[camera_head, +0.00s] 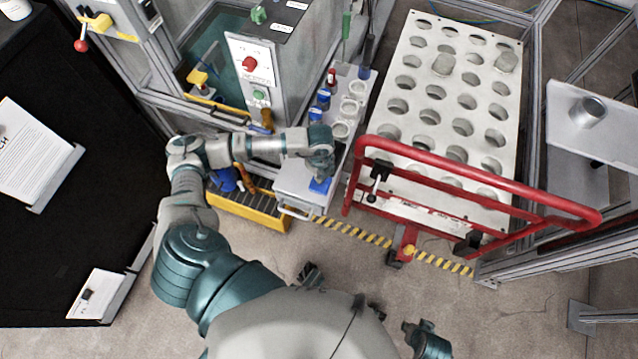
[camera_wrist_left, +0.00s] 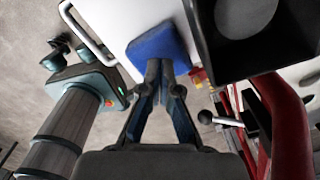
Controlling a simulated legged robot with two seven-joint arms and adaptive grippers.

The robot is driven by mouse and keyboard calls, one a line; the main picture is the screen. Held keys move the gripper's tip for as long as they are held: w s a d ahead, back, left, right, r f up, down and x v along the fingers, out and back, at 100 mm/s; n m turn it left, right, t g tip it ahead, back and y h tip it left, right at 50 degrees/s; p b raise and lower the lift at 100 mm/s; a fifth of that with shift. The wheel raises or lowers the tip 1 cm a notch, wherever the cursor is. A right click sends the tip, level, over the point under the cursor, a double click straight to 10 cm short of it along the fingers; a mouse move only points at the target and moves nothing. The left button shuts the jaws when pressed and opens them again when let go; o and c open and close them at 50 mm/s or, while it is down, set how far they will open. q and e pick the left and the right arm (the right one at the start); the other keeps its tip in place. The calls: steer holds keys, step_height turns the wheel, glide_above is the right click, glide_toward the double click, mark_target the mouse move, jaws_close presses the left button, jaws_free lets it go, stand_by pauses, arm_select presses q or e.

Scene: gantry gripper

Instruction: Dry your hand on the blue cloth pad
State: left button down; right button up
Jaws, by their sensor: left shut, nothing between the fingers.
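The blue cloth pad (camera_head: 320,185) lies at the near end of a narrow pale shelf (camera_head: 293,180), partly hidden by my left wrist. In the left wrist view the blue pad (camera_wrist_left: 154,40) lies flat on the white surface, right ahead of my fingers. My left gripper (camera_wrist_left: 162,66) is shut and empty, with its tips over the pad's near edge. I cannot tell whether they touch it. In the head view my left gripper (camera_head: 318,171) points down above the pad.
White cups (camera_head: 349,107) and small blue items (camera_head: 323,97) line the shelf behind the pad. A red tube frame (camera_head: 480,175) and a white plate with round holes (camera_head: 425,110) stand at right. A dark box (camera_wrist_left: 285,45) is close to the fingers' right.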

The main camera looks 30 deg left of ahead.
arm_select(q)
steer(key=shift+d+f, duration=0.25)
steer(key=shift+f, duration=0.15)
steer(key=shift+f+b, duration=0.25)
steer(key=shift+b, duration=0.05)
steer(key=shift+f, duration=0.1)
steer(key=shift+a, duration=0.2)
steer(key=shift+d, duration=0.1)
steer(key=shift+s+f, duration=0.1)
stand_by(1.0)
step_height(320, 180, up, 7)
steer(key=p, duration=0.6)
